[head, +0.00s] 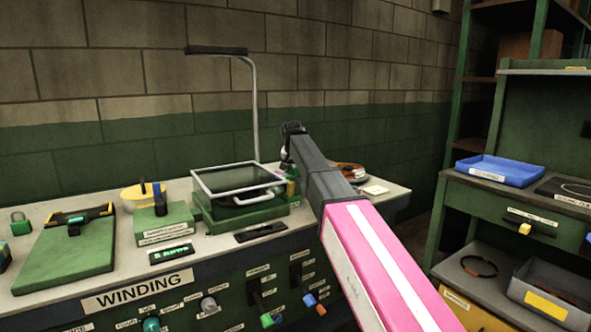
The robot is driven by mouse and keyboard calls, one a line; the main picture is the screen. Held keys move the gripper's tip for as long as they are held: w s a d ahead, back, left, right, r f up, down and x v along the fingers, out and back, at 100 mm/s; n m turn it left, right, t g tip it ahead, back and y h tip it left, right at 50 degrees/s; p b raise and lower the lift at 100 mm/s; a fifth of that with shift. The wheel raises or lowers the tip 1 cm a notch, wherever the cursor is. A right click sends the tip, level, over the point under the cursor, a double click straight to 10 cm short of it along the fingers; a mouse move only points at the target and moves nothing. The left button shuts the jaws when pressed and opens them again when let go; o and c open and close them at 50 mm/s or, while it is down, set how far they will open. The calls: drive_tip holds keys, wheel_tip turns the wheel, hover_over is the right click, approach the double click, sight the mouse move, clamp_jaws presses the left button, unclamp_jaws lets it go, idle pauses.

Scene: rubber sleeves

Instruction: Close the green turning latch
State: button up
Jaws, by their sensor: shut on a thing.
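A dark green box (222,213) stands on the bench, with a pale-framed glass lid (208,184) lying over it and a light handle at its front. A small green part at the right side of the box, which looks like the green turning latch (292,188), shows just under my gripper (290,172). My gripper reaches down there from my dark wrist and is shut on this part. The fingertips are small and partly hidden, so the latch's exact angle cannot be told.
A tall bent metal post (255,105) rises behind the box. A reddish-brown coil (350,171) and a white card (375,190) lie right of my arm. A dark flat piece (261,232) lies in front of the box. Green blocks with tools stand left. Coloured switch handles line the bench front.

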drive_tip(key=n+y, duration=0.2)
drive_tip(key=n, duration=0.2)
drive_tip(key=shift+d+n, duration=0.1)
drive_tip(key=shift+n, duration=0.3)
drive_tip(key=n+g+y, duration=0.1)
drive_tip(key=n, duration=0.3)
drive_tip(key=shift+n, duration=0.3)
drive_tip(key=n+y, duration=0.1)
drive_tip(key=n, duration=0.1)
drive_tip(key=n+g, duration=0.1)
drive_tip(key=n, duration=0.1)
drive_tip(key=shift+w+y, duration=0.15)
drive_tip(key=shift+y, duration=0.25)
drive_tip(key=shift+d+n+g, duration=0.1)
drive_tip(key=shift+n+g, duration=0.7)
drive_tip(key=shift+n, duration=1.3)
drive_tip(key=shift+y, duration=0.3)
drive_tip(key=o, duration=0.9)
